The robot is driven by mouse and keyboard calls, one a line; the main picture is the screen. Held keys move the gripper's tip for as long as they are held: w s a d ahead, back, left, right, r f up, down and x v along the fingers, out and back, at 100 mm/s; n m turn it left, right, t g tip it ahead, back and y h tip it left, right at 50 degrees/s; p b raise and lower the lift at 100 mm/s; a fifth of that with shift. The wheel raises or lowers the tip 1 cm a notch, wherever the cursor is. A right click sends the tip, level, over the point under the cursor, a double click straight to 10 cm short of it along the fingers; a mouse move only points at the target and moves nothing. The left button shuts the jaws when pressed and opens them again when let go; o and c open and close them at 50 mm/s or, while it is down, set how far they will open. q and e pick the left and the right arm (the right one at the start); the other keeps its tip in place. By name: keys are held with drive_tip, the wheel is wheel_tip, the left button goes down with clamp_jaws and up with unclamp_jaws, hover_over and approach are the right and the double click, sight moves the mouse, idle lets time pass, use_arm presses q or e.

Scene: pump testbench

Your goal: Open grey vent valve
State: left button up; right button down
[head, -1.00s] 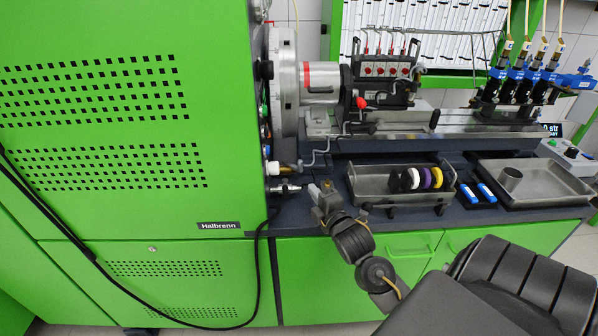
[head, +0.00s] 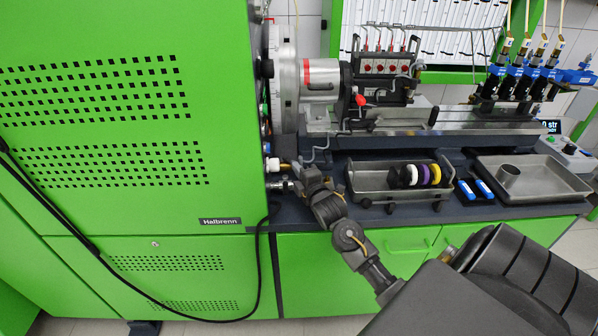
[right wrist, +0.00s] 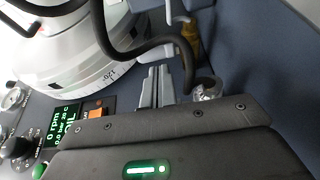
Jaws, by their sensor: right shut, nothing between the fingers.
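I cannot tell for sure which part is the grey vent valve. Low on the green cabinet's right side, a white fitting with a brass end (head: 280,165) sticks out, with a grey metal fitting (head: 281,186) just below it. A shiny metal fitting (right wrist: 207,90) shows just right of the fingers there. My left gripper is not in view.
A black hose (right wrist: 150,52) arches close over the fingers. A panel with a display (right wrist: 62,123) and a black knob (right wrist: 17,147) lies left. A metal tray (head: 372,184) with coloured rings stands right of my gripper. The green cabinet (head: 120,215) walls off the left side.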

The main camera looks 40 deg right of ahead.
drive_tip(key=shift+d+r+p, duration=0.1)
drive_tip(key=shift+d+p, duration=0.55)
drive_tip(key=shift+d, duration=0.45)
drive_tip(key=shift+s+d, duration=0.1)
drive_tip(key=shift+d, duration=0.1)
drive_tip(key=shift+a, duration=0.1)
